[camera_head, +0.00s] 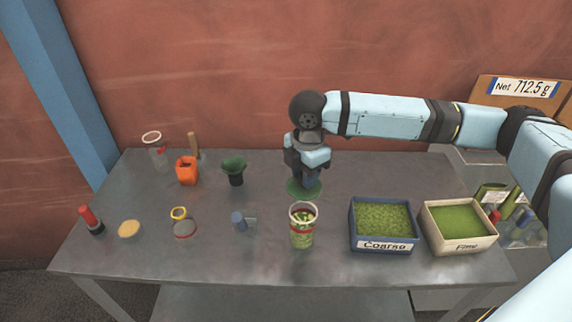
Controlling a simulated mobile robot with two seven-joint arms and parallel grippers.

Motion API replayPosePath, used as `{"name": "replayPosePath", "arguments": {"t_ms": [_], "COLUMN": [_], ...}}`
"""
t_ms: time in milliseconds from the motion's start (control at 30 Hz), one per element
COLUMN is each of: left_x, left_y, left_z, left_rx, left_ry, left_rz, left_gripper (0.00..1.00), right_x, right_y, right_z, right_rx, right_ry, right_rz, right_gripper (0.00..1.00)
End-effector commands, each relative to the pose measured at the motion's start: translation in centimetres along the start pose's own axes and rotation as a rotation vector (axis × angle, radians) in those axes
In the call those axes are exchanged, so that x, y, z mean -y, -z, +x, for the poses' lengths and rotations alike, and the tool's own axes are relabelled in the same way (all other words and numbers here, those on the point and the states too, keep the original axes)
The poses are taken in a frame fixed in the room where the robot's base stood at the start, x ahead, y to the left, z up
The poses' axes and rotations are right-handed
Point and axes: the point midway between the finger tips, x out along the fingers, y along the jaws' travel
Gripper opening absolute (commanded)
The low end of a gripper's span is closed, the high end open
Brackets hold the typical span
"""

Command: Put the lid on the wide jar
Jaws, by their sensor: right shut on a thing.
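The clear jar (302,228) stands upright near the front middle of the table, with green granules inside and a red band around it. Its top looks open. My right gripper (308,180) points down behind the jar and is shut on a flat dark green disc (294,190), which looks like the lid. The gripper hides part of the disc. I cannot tell whether the disc touches the table. Another clear jar (155,155) with a red mark stands at the back left and looks empty. My left gripper is not in view.
A blue tray (384,245) labelled Coarse and a cream tray (458,244) labelled Fine stand right of the jar. A green funnel (234,168), orange container (187,171), tan disc (129,229) and blue-grey piece (239,221) stand left. Bare table (270,255) lies between.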

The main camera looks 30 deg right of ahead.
Motion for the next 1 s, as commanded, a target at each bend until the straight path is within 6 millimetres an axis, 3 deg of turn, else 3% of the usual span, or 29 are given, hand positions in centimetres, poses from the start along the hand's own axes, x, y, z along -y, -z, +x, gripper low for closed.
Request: {"name": "replayPosePath", "arguments": {"t_ms": [533, 800, 1000], "left_x": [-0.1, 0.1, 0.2], "left_y": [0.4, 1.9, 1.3], "left_z": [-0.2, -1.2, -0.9], "left_rx": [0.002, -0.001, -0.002], "left_ry": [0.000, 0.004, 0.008], "left_rz": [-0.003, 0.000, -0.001], "left_gripper": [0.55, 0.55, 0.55], "right_x": [0.8, 0.8, 0.8], "right_y": [-0.5, -0.5, -0.5], "right_z": [-0.1, -0.5, 1.6], "right_rx": [-0.001, -0.001, -0.002], "right_ry": [0.003, 0.005, 0.005], "right_rz": [-0.059, -0.058, -0.058], "right_gripper": [0.06, 0.06, 0.06]}}
